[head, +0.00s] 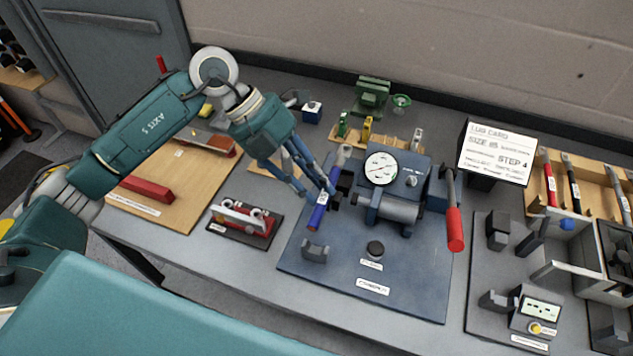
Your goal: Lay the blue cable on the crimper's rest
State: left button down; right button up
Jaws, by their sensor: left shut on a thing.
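My left gripper (329,200) comes down over the left side of the crimper and is shut on the blue cable (317,217). The cable is a short blue piece with a pale band, tilted in the picture, its lower end toward the front. The fingers hide part of it. The crimper (393,207) is a blue-grey press with a round dial and a red-handled lever, on a dark blue plate. A grey U-shaped rest (315,251) stands on the plate just below the cable's lower end; I see a gap between them. My right gripper is not in view.
A red and silver tool (244,222) on a black base stands left of the crimper. A black knob (375,248) sits on the plate. A lug card (497,153) stands behind right. A tester plate (480,310) and a rack of handled tools (583,185) fill the right.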

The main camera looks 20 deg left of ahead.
pick_arm(q)
notch_tip(320, 180, down, 9)
jog(key=b, duration=0.7)
jog(key=shift+f, duration=0.15)
jog(key=shift+f+b, duration=0.3)
jog(key=shift+f, duration=0.15)
jog(key=shift+f+b, duration=0.35)
dwell(0.5)
jog(key=c, duration=1.4)
grip_release()
jog(key=shift+r, duration=0.15)
